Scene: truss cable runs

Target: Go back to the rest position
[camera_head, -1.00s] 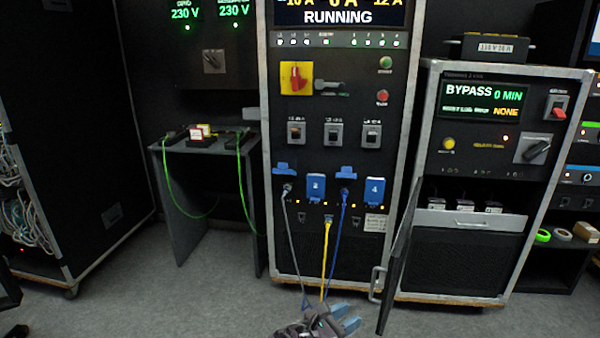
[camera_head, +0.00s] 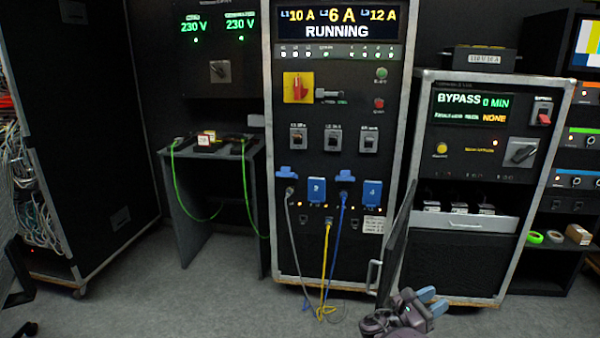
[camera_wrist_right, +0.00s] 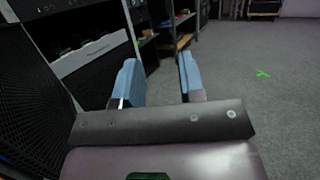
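My right gripper (camera_head: 430,301) shows at the bottom of the head view, in front of the lower right cabinet and right of the open cabinet door. In the right wrist view its two blue fingers (camera_wrist_right: 160,80) stand apart with nothing between them. My left gripper is not in view. The power distribution rack (camera_head: 335,200) stands in the middle of the head view, its display reading RUNNING. Grey, yellow and blue cables hang from its sockets down to the floor.
A black door (camera_head: 395,250) stands ajar beside the rack, close to my right gripper. The bypass cabinet (camera_head: 465,265) is at the right. A small grey table (camera_head: 215,160) with green cables stands at the left. Grey floor (camera_head: 190,310) is free in front.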

